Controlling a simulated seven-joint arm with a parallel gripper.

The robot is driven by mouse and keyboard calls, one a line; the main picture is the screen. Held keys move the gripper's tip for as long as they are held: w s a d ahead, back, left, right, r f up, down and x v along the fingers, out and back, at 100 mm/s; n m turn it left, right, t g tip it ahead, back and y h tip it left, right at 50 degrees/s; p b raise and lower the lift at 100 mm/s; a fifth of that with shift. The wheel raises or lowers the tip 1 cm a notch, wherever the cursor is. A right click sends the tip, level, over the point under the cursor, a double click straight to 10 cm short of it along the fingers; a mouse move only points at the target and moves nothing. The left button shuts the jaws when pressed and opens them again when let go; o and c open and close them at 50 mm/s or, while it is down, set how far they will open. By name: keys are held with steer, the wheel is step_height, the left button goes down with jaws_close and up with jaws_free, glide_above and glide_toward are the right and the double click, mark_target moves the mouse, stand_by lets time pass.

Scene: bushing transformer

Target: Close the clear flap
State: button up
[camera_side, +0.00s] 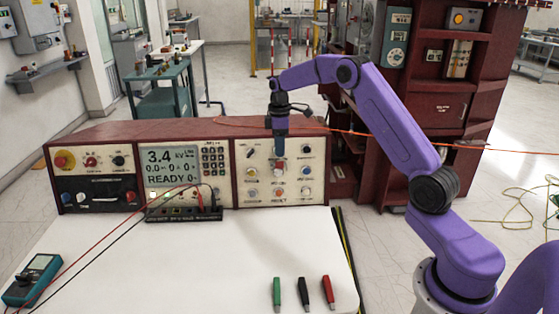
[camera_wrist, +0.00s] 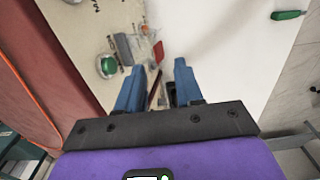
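My gripper (camera_side: 279,148) hangs in front of the right-hand panel of the red console (camera_side: 190,129). In the wrist view my gripper's two blue fingers (camera_wrist: 160,68) stand apart, with no object clearly held between them. A small greyish plate (camera_wrist: 124,48) on the panel, just beyond the left fingertip, may be the clear flap; I cannot be sure of its edges or its angle. Whether a finger touches the flap cannot be told.
A green round button (camera_wrist: 107,66) and an orange-red part (camera_wrist: 143,28) are near the fingers on the panel. Knobs surround the gripper. The white table (camera_side: 220,260) in front is mostly clear, with a meter (camera_side: 33,279) at left and green (camera_side: 277,291), black and red plugs at front.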

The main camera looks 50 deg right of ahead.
mark_target(280, 165)
steer(key=shift+f, duration=2.7)
steer(key=shift+c, duration=0.3)
